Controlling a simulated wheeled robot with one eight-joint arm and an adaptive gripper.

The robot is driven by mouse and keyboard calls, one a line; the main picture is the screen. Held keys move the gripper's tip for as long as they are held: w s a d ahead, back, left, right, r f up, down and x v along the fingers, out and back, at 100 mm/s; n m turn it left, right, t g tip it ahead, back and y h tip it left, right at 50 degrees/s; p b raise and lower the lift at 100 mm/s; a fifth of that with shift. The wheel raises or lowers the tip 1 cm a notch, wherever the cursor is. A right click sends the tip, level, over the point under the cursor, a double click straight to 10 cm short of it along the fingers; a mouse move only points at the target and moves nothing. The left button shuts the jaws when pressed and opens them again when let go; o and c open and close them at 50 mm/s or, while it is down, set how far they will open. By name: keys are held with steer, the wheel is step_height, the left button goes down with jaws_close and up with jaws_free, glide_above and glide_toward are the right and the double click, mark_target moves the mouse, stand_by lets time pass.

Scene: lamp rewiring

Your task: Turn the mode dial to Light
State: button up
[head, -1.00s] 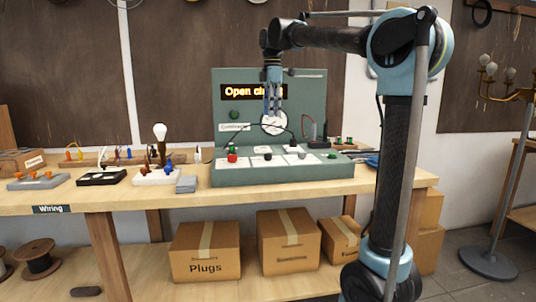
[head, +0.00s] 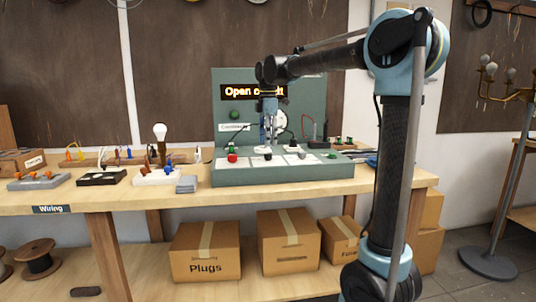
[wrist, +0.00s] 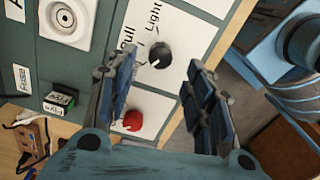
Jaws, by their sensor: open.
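The mode dial (wrist: 160,55) is a round black knob with a white pointer mark, on a white plate with the words "Light" and "Pull" beside it in the wrist view. In the head view the dial (head: 268,157) sits on the sloped front of the green test panel (head: 230,178). My gripper (wrist: 155,78) is open and empty, pointing down over the panel. Its fingers lie either side of the dial in the picture, apart from it. In the head view my gripper (head: 269,143) is just above the dial.
A red button (wrist: 133,120) is close to the dial. A white round socket (wrist: 67,18) and a small green-topped block (wrist: 60,101) lie to the left. The panel's screen (head: 254,92) reads partly "Open". Wiring parts and a bulb (head: 160,131) stand on the bench at left.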

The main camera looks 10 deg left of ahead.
mark_target(268, 153)
steer(key=shift+f, duration=2.85)
steer(key=c, duration=1.1)
